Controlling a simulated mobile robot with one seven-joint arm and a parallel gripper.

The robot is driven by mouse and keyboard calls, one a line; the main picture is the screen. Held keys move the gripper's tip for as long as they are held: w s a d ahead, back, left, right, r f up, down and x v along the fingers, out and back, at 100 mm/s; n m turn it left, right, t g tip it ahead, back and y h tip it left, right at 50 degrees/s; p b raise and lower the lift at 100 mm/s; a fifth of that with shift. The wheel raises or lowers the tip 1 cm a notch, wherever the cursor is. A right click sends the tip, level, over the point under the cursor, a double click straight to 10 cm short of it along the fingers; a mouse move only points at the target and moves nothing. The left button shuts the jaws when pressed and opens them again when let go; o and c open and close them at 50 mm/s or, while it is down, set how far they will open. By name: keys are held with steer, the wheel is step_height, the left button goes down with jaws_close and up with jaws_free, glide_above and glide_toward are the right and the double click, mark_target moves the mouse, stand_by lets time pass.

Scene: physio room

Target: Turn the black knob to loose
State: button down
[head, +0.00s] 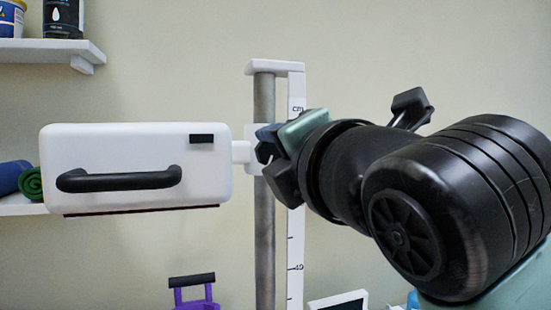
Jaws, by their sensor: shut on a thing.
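A white box-shaped head (135,140) with a black bar handle (118,180) and a small black plate on its front is at the left. A short white arm joins it to a grey upright post (264,230). My gripper (270,148) reaches in from the right to the white collar (254,165) where that arm meets the post. Its fingers are shut at the collar, where the black knob is. The fingers and wrist hide the knob, so I cannot tell its turn or any marking on it.
A white height scale (295,255) stands just right of the post, under a white top cap (275,67). White shelves (50,50) with cans and rolled towels are at the far left. A purple object (194,294) and a white-framed panel (338,301) are low down.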

stand_by(0.3)
steer(key=shift+c, duration=1.7)
jaws_free()
